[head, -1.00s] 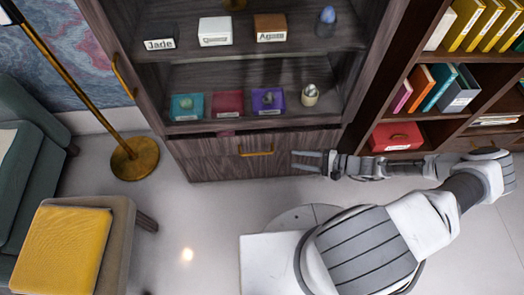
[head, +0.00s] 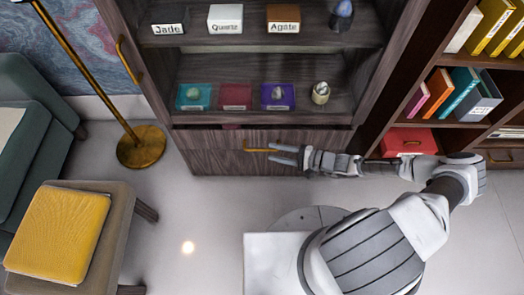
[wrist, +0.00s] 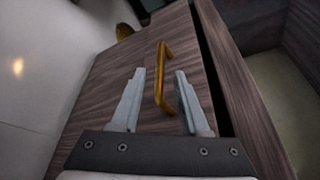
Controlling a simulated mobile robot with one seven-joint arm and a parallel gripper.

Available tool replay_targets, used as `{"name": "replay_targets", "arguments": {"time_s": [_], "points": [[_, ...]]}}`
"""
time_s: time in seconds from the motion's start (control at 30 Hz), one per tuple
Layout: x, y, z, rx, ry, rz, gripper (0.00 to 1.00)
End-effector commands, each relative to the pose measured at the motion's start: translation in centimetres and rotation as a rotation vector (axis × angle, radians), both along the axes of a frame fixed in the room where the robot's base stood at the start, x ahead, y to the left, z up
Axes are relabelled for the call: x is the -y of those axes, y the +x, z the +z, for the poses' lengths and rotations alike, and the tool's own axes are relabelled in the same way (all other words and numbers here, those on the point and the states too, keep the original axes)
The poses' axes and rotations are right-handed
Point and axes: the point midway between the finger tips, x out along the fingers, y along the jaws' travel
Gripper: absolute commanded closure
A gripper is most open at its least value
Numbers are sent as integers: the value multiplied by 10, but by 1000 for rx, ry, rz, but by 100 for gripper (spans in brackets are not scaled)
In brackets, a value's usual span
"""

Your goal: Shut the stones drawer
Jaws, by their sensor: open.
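The drawer (head: 215,160) is at the bottom of the grey-brown wooden cabinet, below the shelves, with a brass bar handle (head: 258,150) on its front. In the wrist view, the drawer front (wrist: 110,75) fills the middle, and a dark gap runs along its top edge beside the cabinet. My gripper (head: 271,153) is at the handle's right part in the head view. In the wrist view, the open fingers (wrist: 158,75) lie on either side of the brass handle (wrist: 161,80), with space between handle and fingers. Contact cannot be told.
Boxes and stones, including a purple box (head: 277,97), stand on the cabinet shelves (head: 250,70). A bookshelf (head: 395,125) with a red box (head: 408,141) stands at right. A brass floor lamp (head: 141,147) and a stool with a yellow cushion (head: 58,234) are at left. Floor between is clear.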

Motion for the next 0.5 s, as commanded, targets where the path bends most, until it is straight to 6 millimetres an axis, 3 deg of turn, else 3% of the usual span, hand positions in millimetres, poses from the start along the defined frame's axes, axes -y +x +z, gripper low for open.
{"name": "replay_targets", "arguments": {"time_s": [0.2, 0.5], "points": [[-35, 13, -10, 0, 1, 2, 55], [-51, 20, -12, -1, 0, 0, 55]]}}
